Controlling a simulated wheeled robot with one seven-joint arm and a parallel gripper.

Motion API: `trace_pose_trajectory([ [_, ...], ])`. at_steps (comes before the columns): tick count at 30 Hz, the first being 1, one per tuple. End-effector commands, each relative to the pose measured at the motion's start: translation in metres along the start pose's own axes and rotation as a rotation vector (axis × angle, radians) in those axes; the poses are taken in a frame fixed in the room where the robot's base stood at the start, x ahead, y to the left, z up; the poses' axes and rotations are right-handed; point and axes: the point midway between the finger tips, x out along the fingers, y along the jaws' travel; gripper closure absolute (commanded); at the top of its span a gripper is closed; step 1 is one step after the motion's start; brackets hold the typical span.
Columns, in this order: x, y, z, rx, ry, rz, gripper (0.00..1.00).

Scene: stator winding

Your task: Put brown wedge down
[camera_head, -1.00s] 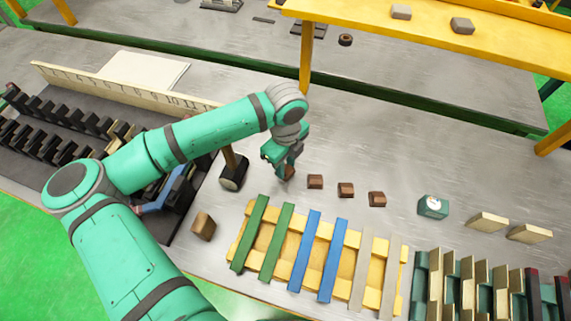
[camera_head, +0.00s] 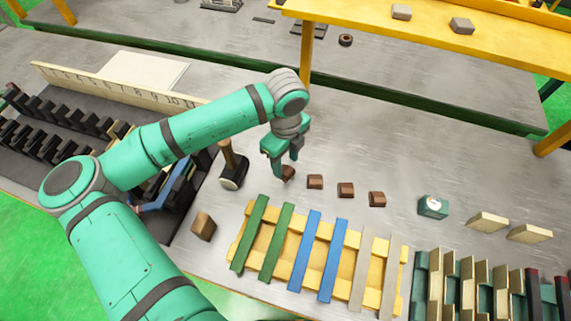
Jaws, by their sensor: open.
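A brown wedge (camera_head: 288,173) lies on the grey table at the left end of a row of brown wedges. My gripper (camera_head: 286,168) is just above and beside it, fingers pointing down and apart. The fingers partly hide this wedge, and I cannot tell whether they touch it. The other brown wedges in the row, the left one (camera_head: 315,181), the middle one (camera_head: 346,190) and the right one (camera_head: 377,199), lie to the right, spaced apart.
A yellow rack (camera_head: 240,248) with green, blue and pale strips lies in front of the row. A mallet (camera_head: 232,171) stands to the left, with a brown block (camera_head: 203,226) nearer. A teal box (camera_head: 433,206) sits to the right. The table behind the row is clear.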

Motion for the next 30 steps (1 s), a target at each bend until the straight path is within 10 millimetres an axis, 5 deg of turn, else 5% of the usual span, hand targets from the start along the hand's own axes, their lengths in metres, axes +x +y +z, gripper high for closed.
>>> trace_pose_trajectory([
  [9,-0.064,-0.001,0.000,0.000,-0.001,-0.003,0.55],
  [15,-0.088,0.000,0.000,0.000,0.000,-0.001,0.55],
  [30,-0.095,0.000,0.000,0.000,0.000,0.000,0.55],
])
